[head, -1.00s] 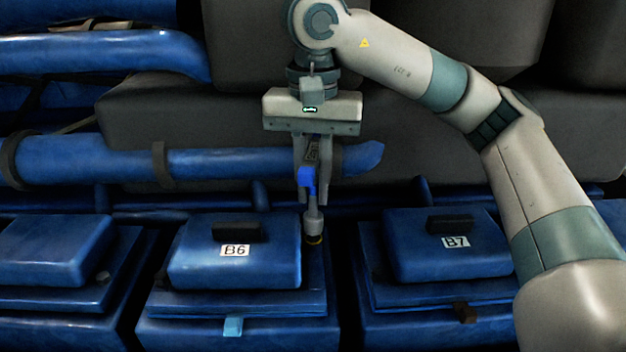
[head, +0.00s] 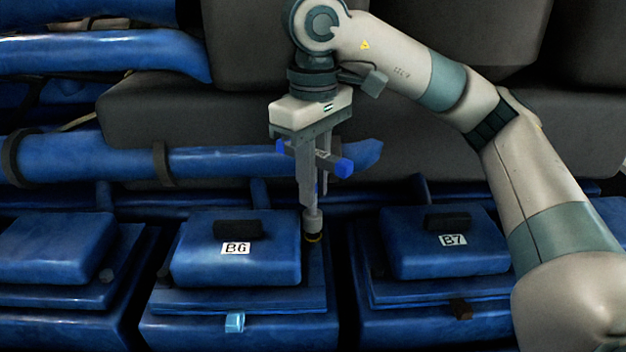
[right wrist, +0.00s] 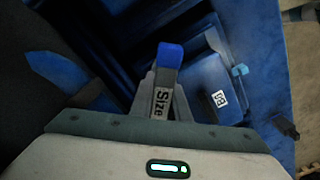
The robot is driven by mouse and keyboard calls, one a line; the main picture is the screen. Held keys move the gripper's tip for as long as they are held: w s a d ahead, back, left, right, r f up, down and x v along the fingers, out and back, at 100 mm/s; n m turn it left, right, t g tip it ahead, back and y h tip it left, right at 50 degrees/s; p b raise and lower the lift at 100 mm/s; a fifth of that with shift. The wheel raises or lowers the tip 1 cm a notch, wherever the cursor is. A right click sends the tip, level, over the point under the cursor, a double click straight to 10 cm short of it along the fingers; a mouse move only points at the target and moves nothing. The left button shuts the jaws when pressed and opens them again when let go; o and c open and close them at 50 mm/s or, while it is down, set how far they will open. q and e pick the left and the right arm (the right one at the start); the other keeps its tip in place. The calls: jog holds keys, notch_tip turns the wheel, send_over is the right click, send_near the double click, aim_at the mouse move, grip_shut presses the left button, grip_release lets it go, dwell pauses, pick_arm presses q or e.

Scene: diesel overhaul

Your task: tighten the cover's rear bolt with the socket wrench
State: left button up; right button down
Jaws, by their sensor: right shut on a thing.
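My right gripper (head: 308,165) is shut on the socket wrench (head: 343,167), which has a blue-ended cross handle. The bolt itself is hidden under the socket. In the right wrist view the wrench handle (right wrist: 164,85) shows a blue end and the word "Size" between the fingers. The B6 cover also shows there (right wrist: 196,82). My left gripper is not in view.
The B7 cover (head: 420,262) stands to the right and another blue cover (head: 50,248) to the left. A blue pipe (head: 225,163) runs close behind the wrench. A light blue clip (head: 235,322) sits on B6's front edge.

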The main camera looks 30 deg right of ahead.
jog(key=n, duration=0.8)
jog(key=shift+n, duration=0.3)
dwell(0.4)
jog(key=shift+f+b, duration=0.5)
jog(key=shift+f, duration=0.25)
